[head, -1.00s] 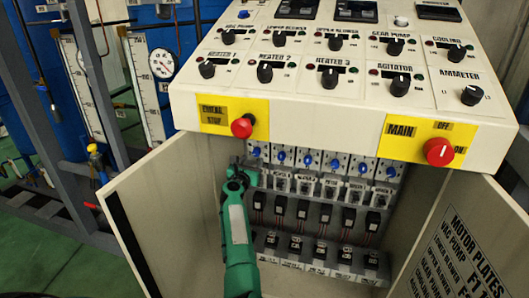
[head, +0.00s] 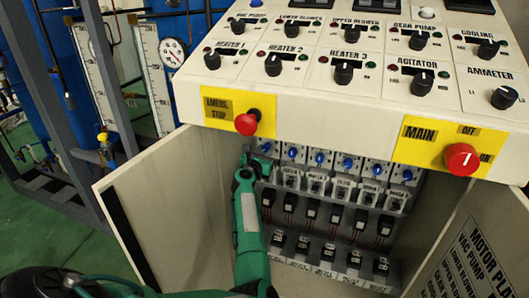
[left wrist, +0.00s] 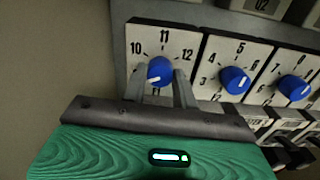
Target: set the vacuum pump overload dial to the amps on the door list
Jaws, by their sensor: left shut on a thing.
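The blue overload dial (left wrist: 160,69) is leftmost in the row, on a white plate marked 10, 11 and 12. My left gripper (left wrist: 163,84) is shut on it, one finger on each side. The dial's white mark points to the lower left in the left wrist view; its exact reading is unclear. In the head view my left gripper (head: 260,163) reaches into the cabinet at the left end of the dial row and hides that dial. The door list (head: 462,262), headed "MOTOR PLATES", is on the right door; its lower and right parts are cut off. My right gripper is out of view.
More blue dials (left wrist: 235,80) sit close to the right. The cabinet's left door (head: 160,215) stands open beside my arm. The sloped console with a red emergency stop (head: 246,124) and a red main switch (head: 462,158) overhangs the row. Breakers and contactors sit below.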

